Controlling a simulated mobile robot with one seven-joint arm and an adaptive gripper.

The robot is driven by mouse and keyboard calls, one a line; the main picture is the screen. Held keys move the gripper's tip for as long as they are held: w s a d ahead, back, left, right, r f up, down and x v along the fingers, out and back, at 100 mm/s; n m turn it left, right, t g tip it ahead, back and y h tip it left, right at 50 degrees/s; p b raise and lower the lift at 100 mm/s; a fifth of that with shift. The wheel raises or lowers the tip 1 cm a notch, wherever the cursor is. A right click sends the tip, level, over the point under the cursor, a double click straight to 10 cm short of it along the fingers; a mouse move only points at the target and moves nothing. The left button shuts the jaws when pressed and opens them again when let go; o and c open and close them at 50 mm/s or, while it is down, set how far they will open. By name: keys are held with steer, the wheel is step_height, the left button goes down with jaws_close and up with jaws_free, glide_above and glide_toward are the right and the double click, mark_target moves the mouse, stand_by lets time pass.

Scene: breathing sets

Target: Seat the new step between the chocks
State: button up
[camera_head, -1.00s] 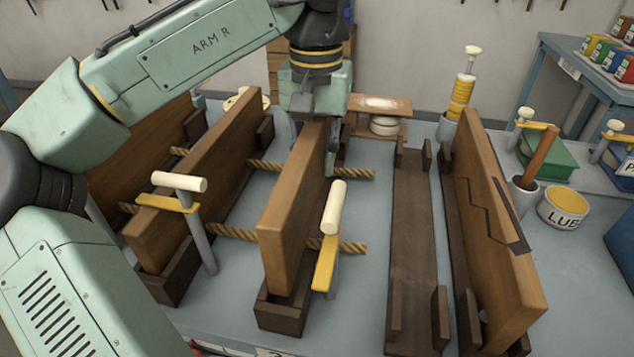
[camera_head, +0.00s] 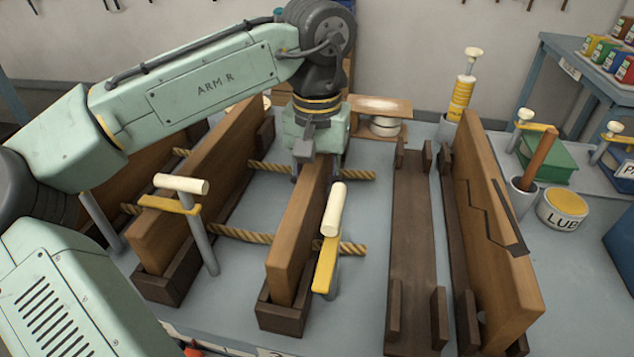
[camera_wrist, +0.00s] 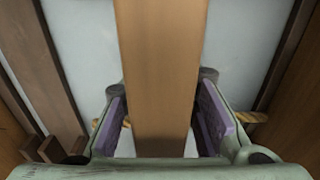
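A thick brown wooden step (camera_head: 300,240) stands on edge in a dark trough-like base with chocks (camera_head: 280,316), in the middle of the bench. Its lower edge is hidden by the base walls. My gripper (camera_head: 310,165) points down over the step's far end. In the wrist view, its purple-padded fingers (camera_wrist: 160,122) straddle the step (camera_wrist: 160,60). A gap with rope behind shows between the step and the left pad, so the gripper looks open; the right pad is closer to the wood.
A yellow-armed clamp post (camera_head: 328,250) stands close right of the step; another (camera_head: 185,200) stands left. Ropes (camera_head: 352,247) cross the bench. A cracked board (camera_head: 490,220) stands right of an empty dark base (camera_head: 415,230). Another board (camera_head: 195,190) stands left.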

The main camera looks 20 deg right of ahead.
steer(key=shift+o, duration=1.3)
step_height(320, 180, up, 12)
steer(key=shift+r+b, duration=0.15)
steer(key=shift+b, duration=0.15)
